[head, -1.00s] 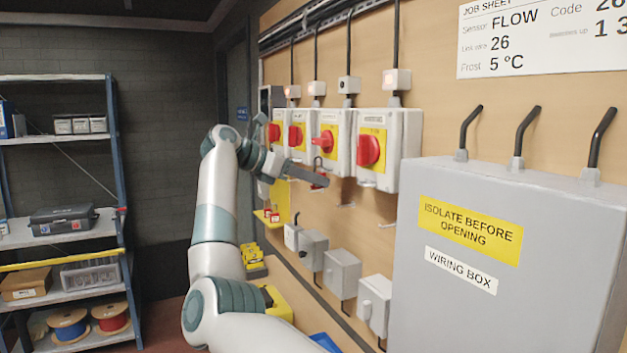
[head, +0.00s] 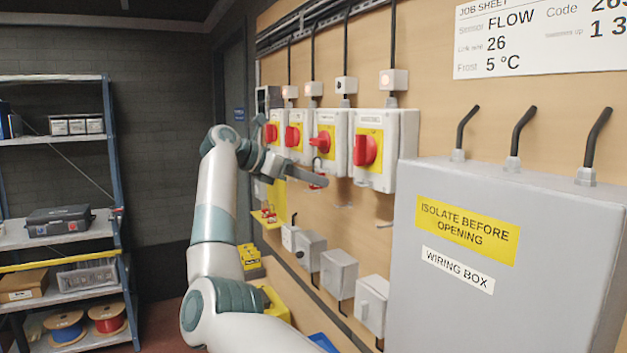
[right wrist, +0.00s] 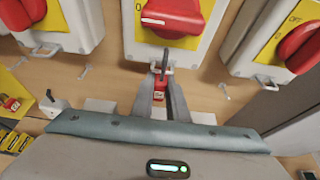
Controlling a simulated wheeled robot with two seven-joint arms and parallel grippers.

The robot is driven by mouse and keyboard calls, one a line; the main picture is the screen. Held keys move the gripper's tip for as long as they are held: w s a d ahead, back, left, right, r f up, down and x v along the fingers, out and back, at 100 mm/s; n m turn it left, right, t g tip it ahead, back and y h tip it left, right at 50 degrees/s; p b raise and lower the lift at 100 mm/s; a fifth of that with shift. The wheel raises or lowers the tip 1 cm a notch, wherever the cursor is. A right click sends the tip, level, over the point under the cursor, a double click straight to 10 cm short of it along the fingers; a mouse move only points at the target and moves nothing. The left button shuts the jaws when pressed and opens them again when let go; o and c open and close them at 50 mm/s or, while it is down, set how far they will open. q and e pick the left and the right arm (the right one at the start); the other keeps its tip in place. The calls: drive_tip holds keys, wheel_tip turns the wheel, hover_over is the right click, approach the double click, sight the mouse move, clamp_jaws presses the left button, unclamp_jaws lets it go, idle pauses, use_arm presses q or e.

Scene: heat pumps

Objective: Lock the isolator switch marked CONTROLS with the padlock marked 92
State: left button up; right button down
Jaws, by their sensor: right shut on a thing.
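My right gripper (head: 318,180) is below a row of isolator switches on the wall. It is shut on a small red padlock (right wrist: 159,91), whose dark shackle (right wrist: 165,60) points up; its marking is too small to read. The isolator switch (head: 322,140) above the gripper has a red handle (right wrist: 172,16) on a yellow plate. In the right wrist view the shackle is close to the metal loop (right wrist: 152,69) under this switch; I cannot tell whether it passes through. The switch names are not legible, so I cannot tell which is CONTROLS. My left gripper is not in view.
Neighbouring isolators stand close on both sides, such as the right one (head: 387,150). A grey wiring box (head: 490,280) juts out at the right. Grey boxes (head: 338,270) hang below. Other red padlocks (right wrist: 10,103) sit on a yellow board at the left.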

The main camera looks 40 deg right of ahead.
drive_tip(key=shift+f+b, duration=0.85)
drive_tip(key=shift+f, duration=0.4)
idle(0.9)
drive_tip(key=c, duration=1.6)
unclamp_jaws()
drive_tip(key=shift+c, duration=0.2)
drive_tip(key=shift+a, duration=0.15)
